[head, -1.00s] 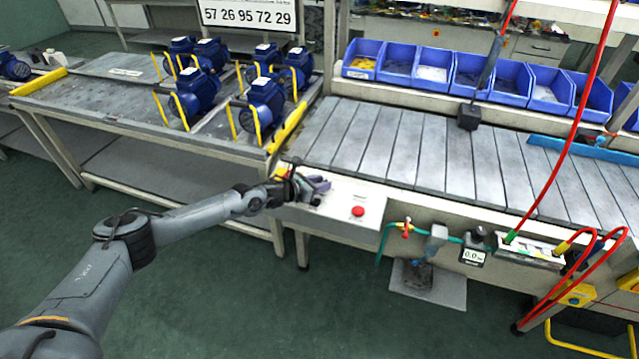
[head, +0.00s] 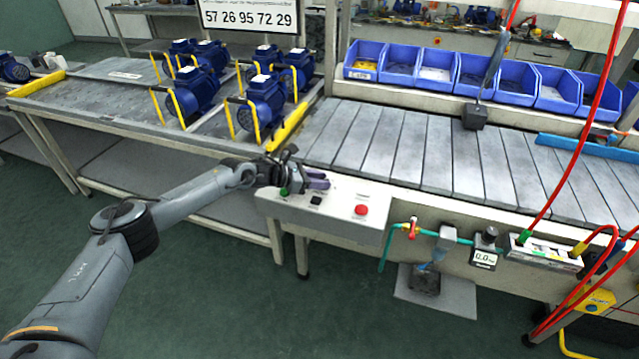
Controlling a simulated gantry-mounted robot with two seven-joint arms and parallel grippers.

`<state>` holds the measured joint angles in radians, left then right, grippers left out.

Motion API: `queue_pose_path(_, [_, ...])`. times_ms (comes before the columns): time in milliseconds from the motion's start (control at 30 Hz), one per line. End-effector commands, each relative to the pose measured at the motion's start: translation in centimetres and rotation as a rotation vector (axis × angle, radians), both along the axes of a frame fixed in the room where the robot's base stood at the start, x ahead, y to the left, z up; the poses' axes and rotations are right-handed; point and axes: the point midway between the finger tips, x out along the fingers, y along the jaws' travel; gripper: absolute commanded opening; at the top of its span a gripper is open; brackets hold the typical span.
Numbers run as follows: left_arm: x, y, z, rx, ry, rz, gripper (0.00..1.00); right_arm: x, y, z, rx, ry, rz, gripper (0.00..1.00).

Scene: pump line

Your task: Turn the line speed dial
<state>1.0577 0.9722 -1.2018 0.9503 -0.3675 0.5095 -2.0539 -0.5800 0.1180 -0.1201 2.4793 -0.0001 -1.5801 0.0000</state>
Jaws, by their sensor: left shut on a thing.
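The light control panel (head: 338,213) at the near left end of the conveyor carries a green button (head: 284,192), a small black control (head: 316,200) and a red button (head: 361,210). My left gripper (head: 319,181) is over the back of the panel, behind the black control. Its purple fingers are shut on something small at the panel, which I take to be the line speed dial. The dial is hidden by the fingers, so its setting cannot be read. My right gripper is not in view.
The slatted conveyor (head: 400,145) runs right behind the panel. Blue pumps (head: 266,104) with yellow supports stand on the left table. Blue bins (head: 437,68) line the back. A gauge (head: 485,257) and red hoses (head: 570,165) are at the right.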

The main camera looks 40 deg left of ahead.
Motion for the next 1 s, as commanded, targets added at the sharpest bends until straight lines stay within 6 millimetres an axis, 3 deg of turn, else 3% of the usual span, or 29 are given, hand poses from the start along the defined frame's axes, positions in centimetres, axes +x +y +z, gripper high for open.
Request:
queue_pose_path(100, [0.0, 0.0, 0.0, 0.000, 0.001, 0.001, 0.05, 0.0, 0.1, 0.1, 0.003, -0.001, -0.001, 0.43])
queue_pose_path(133, [0.0, 0.0, 0.0, 0.000, 0.001, 0.001, 0.40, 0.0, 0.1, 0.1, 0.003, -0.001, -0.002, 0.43])
queue_pose_path(267, [0.0, 0.0, 0.0, 0.000, 0.001, 0.001, 0.60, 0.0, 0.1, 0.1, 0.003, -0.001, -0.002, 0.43])
queue_pose_path(667, [-0.4, 0.3, 0.3, 0.001, 0.000, 0.002, 0.61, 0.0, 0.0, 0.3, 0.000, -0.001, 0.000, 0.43])
queue_pose_path(1000, [-4.3, 2.8, 2.3, 0.002, 0.001, 0.003, 0.61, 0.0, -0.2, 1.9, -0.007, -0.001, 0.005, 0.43])
